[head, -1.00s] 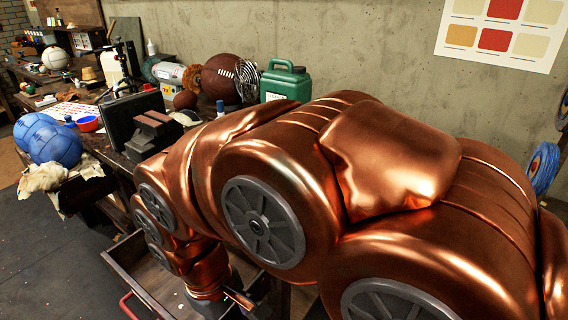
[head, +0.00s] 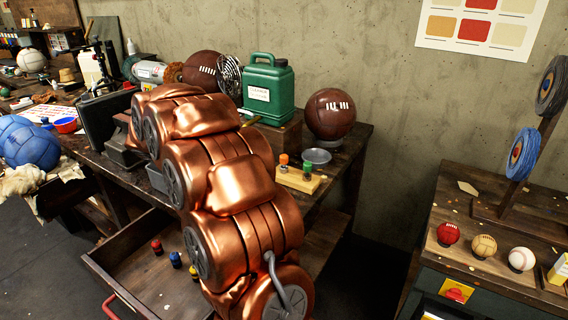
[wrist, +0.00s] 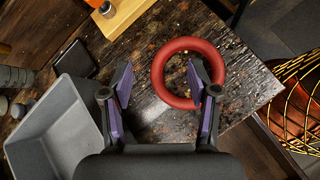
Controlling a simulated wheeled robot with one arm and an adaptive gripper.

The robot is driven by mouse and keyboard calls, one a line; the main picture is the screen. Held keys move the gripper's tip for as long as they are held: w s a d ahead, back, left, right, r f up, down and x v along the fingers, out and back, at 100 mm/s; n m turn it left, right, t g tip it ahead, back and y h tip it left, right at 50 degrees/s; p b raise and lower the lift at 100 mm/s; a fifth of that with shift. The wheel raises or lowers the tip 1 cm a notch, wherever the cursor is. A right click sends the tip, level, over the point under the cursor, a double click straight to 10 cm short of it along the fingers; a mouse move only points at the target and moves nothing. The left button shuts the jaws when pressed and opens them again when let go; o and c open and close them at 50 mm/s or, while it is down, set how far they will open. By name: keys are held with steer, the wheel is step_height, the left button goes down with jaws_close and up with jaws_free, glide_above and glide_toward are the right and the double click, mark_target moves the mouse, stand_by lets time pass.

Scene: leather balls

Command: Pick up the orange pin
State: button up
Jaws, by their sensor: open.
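The orange pin (head: 283,159) stands upright on a small light wooden block (head: 296,179) on the workbench, left of a green pin (head: 308,170). In the wrist view, the wooden block (wrist: 128,12) shows at the top edge. A small grey piece with orange beside it sits there, cut off by the frame, and I cannot tell for certain that it is the orange pin. My gripper (wrist: 160,76) is open and empty above the bench, below the block in that view. In the head view my arm hides the gripper.
A red ring (wrist: 157,76) lies under my right finger, and a grey bin (wrist: 45,125) is at left. A green jug (head: 268,90), a brown ball (head: 331,113) and a grey dish (head: 317,156) are near the block. The open drawer (head: 135,262) holds several pins.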

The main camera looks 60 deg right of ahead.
mark_target(281, 157)
steer(key=shift+w+d+f+n+g+h, duration=0.2)
steer(key=shift+w+d+f+n+h, duration=0.35)
steer(key=shift+d, duration=2.35)
steer(key=shift+w+d+f+n+g+h, duration=0.25)
steer(key=shift+w+d+n+h, duration=0.45)
steer(key=shift+d, duration=2.2)
steer(key=shift+w+d+f+n+g+h, duration=0.15)
steer(key=shift+w+d+f+n+h, duration=0.4)
steer(key=shift+d, duration=2.35)
steer(key=shift+p+x, duration=0.35)
steer(key=shift+x, duration=2.2)
steer(key=shift+a, duration=0.1)
steer(key=shift+c, duration=0.3)
jaws_close()
